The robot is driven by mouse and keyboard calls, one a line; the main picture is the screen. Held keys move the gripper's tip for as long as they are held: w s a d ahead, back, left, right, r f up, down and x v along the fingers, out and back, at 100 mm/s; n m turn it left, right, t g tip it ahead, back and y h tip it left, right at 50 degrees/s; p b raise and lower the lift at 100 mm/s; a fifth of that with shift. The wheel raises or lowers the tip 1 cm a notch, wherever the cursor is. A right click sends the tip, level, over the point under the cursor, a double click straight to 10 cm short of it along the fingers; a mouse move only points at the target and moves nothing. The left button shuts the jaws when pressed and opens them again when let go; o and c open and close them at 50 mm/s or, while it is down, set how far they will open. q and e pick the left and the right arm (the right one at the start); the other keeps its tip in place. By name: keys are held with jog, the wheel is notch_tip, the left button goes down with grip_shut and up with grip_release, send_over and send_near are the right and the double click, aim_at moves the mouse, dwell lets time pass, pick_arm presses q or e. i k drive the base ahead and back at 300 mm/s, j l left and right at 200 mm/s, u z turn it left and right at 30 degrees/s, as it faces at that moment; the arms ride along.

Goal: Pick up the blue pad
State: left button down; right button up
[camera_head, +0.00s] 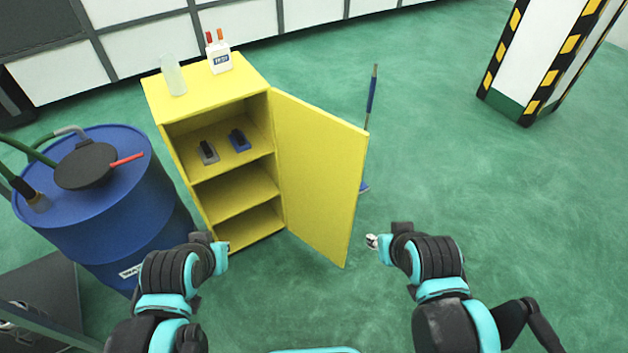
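The blue pad (239,140), with a dark top part, lies on the upper shelf inside the open yellow cabinet (228,209). A grey pad (208,152) of similar shape lies to its left on the same shelf. My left arm reaches in from the lower left; its gripper (222,247) is near the cabinet's lower front edge, below and apart from the blue pad. My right arm's gripper (373,242) is to the right of the open door, apart from both pads. The fingers of both grippers are too small and partly hidden to tell their state.
The yellow door (316,170) stands open to the right of the shelves. A clear bottle (173,75) and a white container (218,56) stand on top. A blue drum (125,220) is close on the left. A blue-handled tool (372,95) stands behind the door.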

aim_at(239, 143)
jog(key=i+l+u, duration=0.2)
jog(key=l+u, duration=0.25)
jog(key=l, duration=0.4)
jog(key=i+l+u, duration=0.1)
jog(key=l+u, duration=0.3)
jog(key=l, duration=0.45)
jog(key=k+l+u, duration=0.1)
jog(key=l+u, duration=0.35)
jog(key=l, duration=0.45)
jog(key=i+l+u, duration=0.25)
jog(key=l, duration=0.15)
jog(key=l+u, duration=0.25)
jog(key=l, duration=0.15)
jog(key=i+l+u, duration=0.25)
jog(key=l, duration=0.2)
jog(key=l+u, duration=0.3)
jog(key=l, duration=0.15)
jog(key=j+z, duration=0.15)
jog(key=j, duration=0.15)
jog(key=k+j+z, duration=0.15)
jog(key=j, duration=0.15)
jog(key=k+j+z, duration=0.1)
jog(key=j, duration=0.2)
